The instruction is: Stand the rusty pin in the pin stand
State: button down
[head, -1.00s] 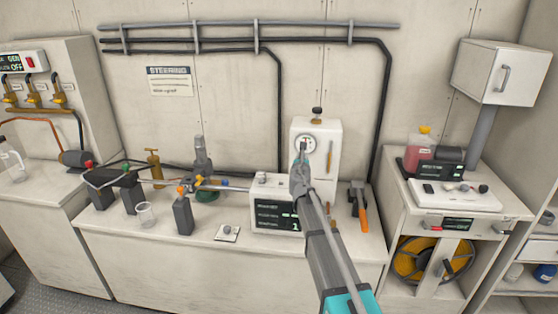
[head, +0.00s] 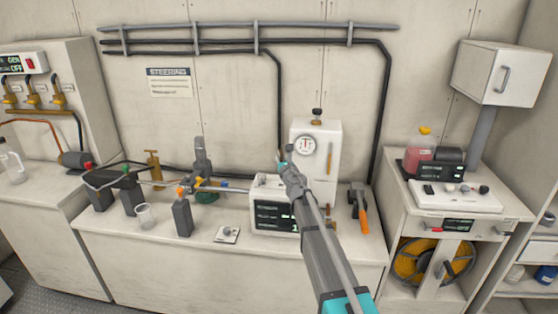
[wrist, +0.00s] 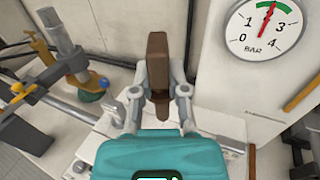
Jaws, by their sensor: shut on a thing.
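My gripper (head: 286,170) is raised over the bench, left of the pressure gauge and above the white box with a green display. In the wrist view its two grey fingers (wrist: 159,84) are shut on the rusty pin (wrist: 157,50). The pin is a brown, blocky piece with a wider upper part and a narrower lower end below the fingers. It looks upright and clear of other things. In the head view I cannot make out the pin. I cannot identify the pin stand for sure in either view.
The display box (head: 272,217) and gauge housing (head: 325,175) are close to my gripper. An orange-handled tool (head: 360,210) lies to the right. A grey cylinder assembly (head: 202,158), a clear cup (head: 145,215) and a small plate with a knob (head: 227,234) are to the left.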

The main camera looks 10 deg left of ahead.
jog(key=shift+m+t+h, duration=0.3)
jog(key=shift+m+h, duration=0.2)
jog(key=shift+h, duration=0.2)
jog(key=shift+s+r+m+h+p, duration=0.1)
jog(key=shift+r+m+h+p, duration=0.1)
jog(key=shift+m+h, duration=0.95)
jog(key=shift+s+r+m+h+p, duration=0.15)
jog(key=shift+m+h, duration=0.5)
jog(key=shift+h, duration=1)
jog(key=shift+w+f+b, duration=0.1)
jog(key=shift+f+b, duration=2.3)
jog(key=shift+f, duration=0.1)
jog(key=shift+f, duration=0.3)
jog(key=shift+f+b, duration=1.35)
jog(key=shift+b, duration=0.3)
